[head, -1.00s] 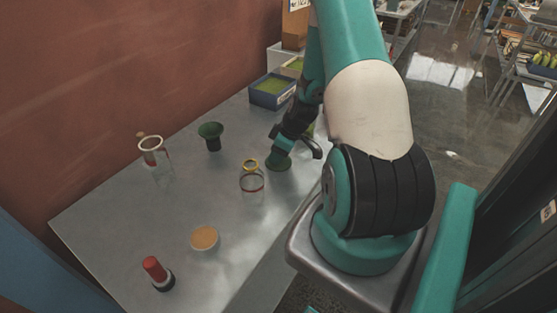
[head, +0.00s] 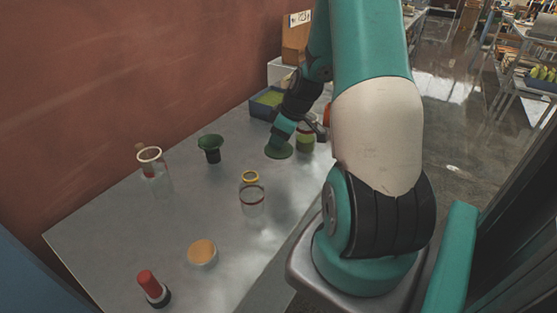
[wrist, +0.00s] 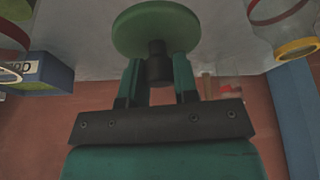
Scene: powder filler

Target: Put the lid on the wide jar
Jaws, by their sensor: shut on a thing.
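My gripper (wrist: 159,82) is shut on the dark knob of a green round lid (wrist: 156,30). In the head view the lid (head: 279,151) is over the far part of the table; its exact height is unclear. A jar with green contents (head: 305,142) stands just right of the lid, apart from it in the picture. A clear jar with a dark red band (head: 252,200) and a yellow ring (head: 250,177) at its far side stands nearer, left of the lid. I cannot tell for certain which jar is the wide one.
A dark green funnel-shaped thing (head: 210,146) and a clear vessel with a pale rim (head: 150,162) stand toward the wall. An orange-topped dish (head: 202,252) and a red-and-black item (head: 150,287) are nearer. A blue bin (head: 262,107) is at the back.

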